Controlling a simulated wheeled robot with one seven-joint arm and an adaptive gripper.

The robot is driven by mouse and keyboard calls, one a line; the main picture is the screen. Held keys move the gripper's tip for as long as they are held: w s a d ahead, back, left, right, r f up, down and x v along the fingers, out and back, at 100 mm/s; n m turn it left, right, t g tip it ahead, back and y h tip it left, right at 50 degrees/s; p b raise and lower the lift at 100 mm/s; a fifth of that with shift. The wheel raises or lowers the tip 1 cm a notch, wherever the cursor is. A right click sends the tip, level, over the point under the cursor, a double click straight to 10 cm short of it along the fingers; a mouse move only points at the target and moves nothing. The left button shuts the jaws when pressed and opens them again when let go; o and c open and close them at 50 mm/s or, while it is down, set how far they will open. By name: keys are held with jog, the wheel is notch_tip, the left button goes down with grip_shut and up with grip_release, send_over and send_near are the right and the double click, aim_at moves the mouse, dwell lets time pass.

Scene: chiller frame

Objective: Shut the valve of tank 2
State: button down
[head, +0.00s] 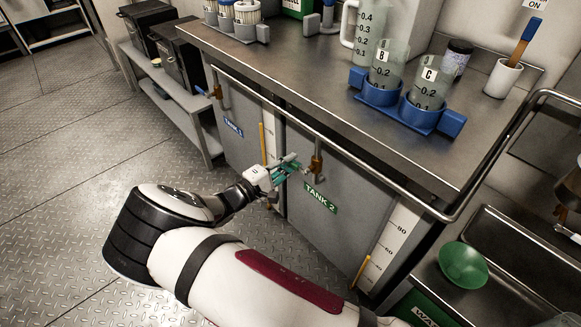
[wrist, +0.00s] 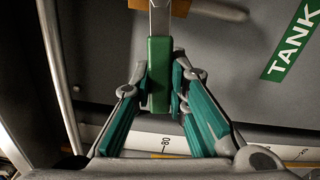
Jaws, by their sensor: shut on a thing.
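Tank 2 is the grey front panel with the green TANK 2 label (head: 320,198); part of the label shows in the wrist view (wrist: 292,42). Its brass valve body (head: 316,164) sits just above the label, below the front rail. The valve's lever reaches left from the body. Its green-sleeved handle (wrist: 159,76) and bare metal stem (wrist: 160,20) show in the wrist view. My gripper (wrist: 162,88), with teal finger pads, is shut on the green handle, one finger on each side. In the head view my gripper (head: 288,167) partly hides the lever.
A metal rail (head: 330,143) runs along the bench front above the valves. Tank 1 (head: 233,127) is to the left, its valve with a blue handle (head: 203,91). A level scale (head: 390,240) is right of tank 2. A blue beaker holder (head: 424,117) stands on the bench.

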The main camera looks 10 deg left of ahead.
jog(key=shift+r+m, duration=0.7)
jog(key=shift+m, duration=0.7)
jog(key=shift+r, duration=0.25)
jog(key=c, duration=1.5)
grip_release()
jog(key=shift+c, duration=0.2)
jog(key=shift+f, duration=0.1)
jog(key=v, duration=1.2)
jog(key=shift+a, duration=0.1)
